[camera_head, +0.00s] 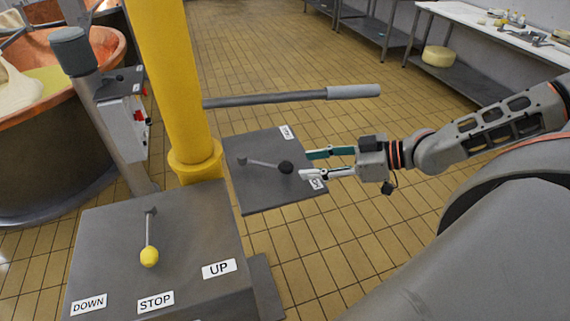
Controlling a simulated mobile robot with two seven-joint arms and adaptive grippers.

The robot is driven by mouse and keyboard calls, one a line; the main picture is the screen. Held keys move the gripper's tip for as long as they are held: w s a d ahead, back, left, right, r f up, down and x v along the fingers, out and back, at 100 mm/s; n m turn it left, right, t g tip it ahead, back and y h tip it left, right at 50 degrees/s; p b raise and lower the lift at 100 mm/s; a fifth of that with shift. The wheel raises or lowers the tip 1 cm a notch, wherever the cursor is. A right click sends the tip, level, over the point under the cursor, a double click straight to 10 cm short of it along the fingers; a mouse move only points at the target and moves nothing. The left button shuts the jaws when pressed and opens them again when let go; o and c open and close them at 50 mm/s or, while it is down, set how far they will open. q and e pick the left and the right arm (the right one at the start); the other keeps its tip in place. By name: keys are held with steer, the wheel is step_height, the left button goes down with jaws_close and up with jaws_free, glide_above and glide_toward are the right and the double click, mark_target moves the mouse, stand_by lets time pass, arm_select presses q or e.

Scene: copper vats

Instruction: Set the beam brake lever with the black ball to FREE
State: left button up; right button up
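The beam brake lever (262,163) is a thin grey rod on a dark plate (265,195) beside the yellow column. It runs right from its pivot to a black ball (286,167). The ball lies between two small white labels, one at the plate's far edge (287,132) and one near its right corner (317,184); I cannot read their words clearly. My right gripper (307,165) comes in from the right, open. Its fingertips are just right of the ball, and I cannot tell whether they touch it. My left gripper is not in view.
A yellow-ball lever (149,257) stands on a grey box (190,235) with DOWN, STOP and UP labels. A yellow column (172,80) and a bar with a pale grip (353,92) stand behind. A copper vat (50,105) is at left. Tiled floor beyond is clear.

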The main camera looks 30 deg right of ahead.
mark_target(290, 164)
steer(key=shift+w+a+f, duration=0.15)
steer(key=shift+a, duration=0.1)
steer(key=shift+w+a+f, duration=0.2)
steer(key=shift+w, duration=0.1)
steer(key=shift+w+a+f+b, duration=0.15)
steer(key=shift+w+f+b, duration=0.15)
steer(key=shift+b, duration=0.4)
steer(key=shift+w+a+f+b, duration=0.2)
steer(key=shift+w+a+b, duration=0.2)
steer(key=shift+b, duration=0.55)
steer(key=shift+w+a+f+b, duration=0.15)
steer(key=shift+w+a+b, duration=0.05)
steer(key=shift+b, duration=0.3)
steer(key=shift+w+a, duration=0.2)
steer(key=shift+w, duration=0.25)
steer(key=shift+w+a, duration=0.1)
steer(key=shift+w, duration=0.1)
steer(key=shift+w+a+f, duration=0.2)
steer(key=shift+a, duration=0.05)
steer(key=shift+w+a+f, duration=0.1)
steer(key=shift+w+a, duration=0.05)
steer(key=shift+a, duration=0.15)
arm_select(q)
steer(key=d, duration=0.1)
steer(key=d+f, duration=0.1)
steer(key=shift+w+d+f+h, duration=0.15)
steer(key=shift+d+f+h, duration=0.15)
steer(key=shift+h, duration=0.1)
